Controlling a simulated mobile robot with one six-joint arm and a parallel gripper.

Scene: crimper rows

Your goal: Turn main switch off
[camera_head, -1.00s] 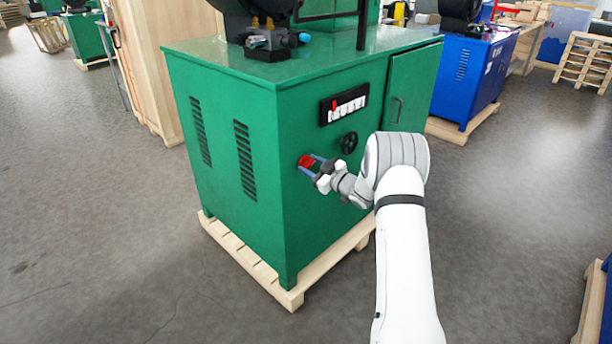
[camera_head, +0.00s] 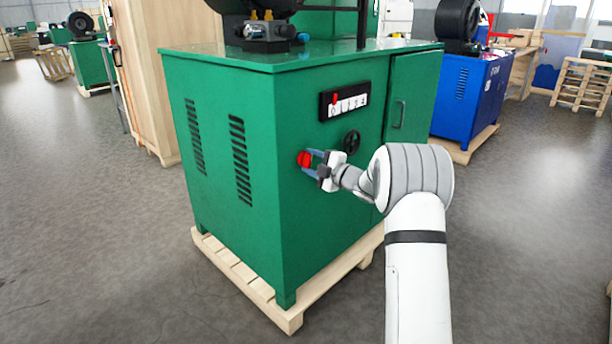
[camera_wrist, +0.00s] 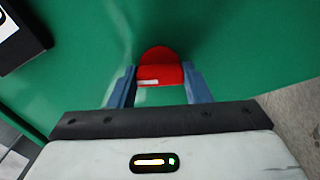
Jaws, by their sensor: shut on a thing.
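The red main switch (camera_head: 304,159) is a round knob on the front of the green machine cabinet (camera_head: 235,160). In the wrist view the switch (camera_wrist: 160,72) shows a raised red grip bar with a pale mark on its left part, and the bar lies about level in the picture. My gripper (camera_head: 314,162) has its blue-grey fingers on either side of the switch. In the wrist view my gripper (camera_wrist: 159,84) is shut on the grip bar, one finger at each end. The fingers hide the bar's ends.
The cabinet stands on a wooden pallet (camera_head: 262,292). A blue machine (camera_head: 466,95) stands behind right. The grey floor is open at left.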

